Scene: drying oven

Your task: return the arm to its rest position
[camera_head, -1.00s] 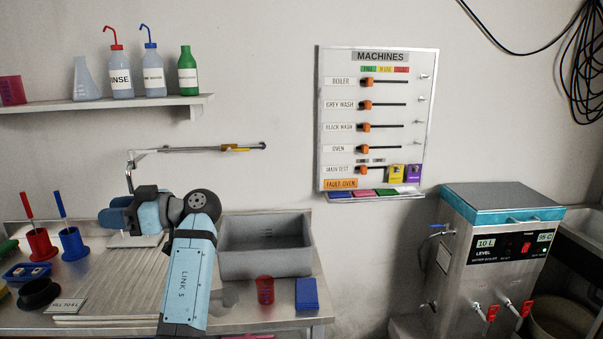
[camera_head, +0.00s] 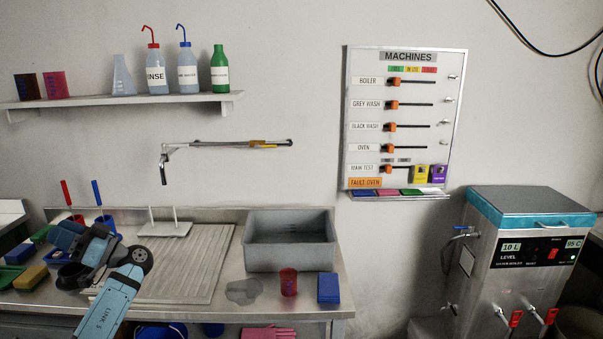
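My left arm comes in from the bottom left, with its blue link over the front of the steel bench (camera_head: 200,310). My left gripper (camera_head: 62,262) is at the bench's left end, beside the ribbed drainboard and in front of the red and blue cups. The wrist hides much of the gripper, and I cannot tell whether its fingers are open or shut. My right gripper is not in view.
A grey tub (camera_head: 290,260), a red cup (camera_head: 288,281) and a blue box (camera_head: 329,287) stand right of the drainboard (camera_head: 190,275). A wall tap arm (camera_head: 225,145) hangs above. A steel boiler (camera_head: 530,255) stands right.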

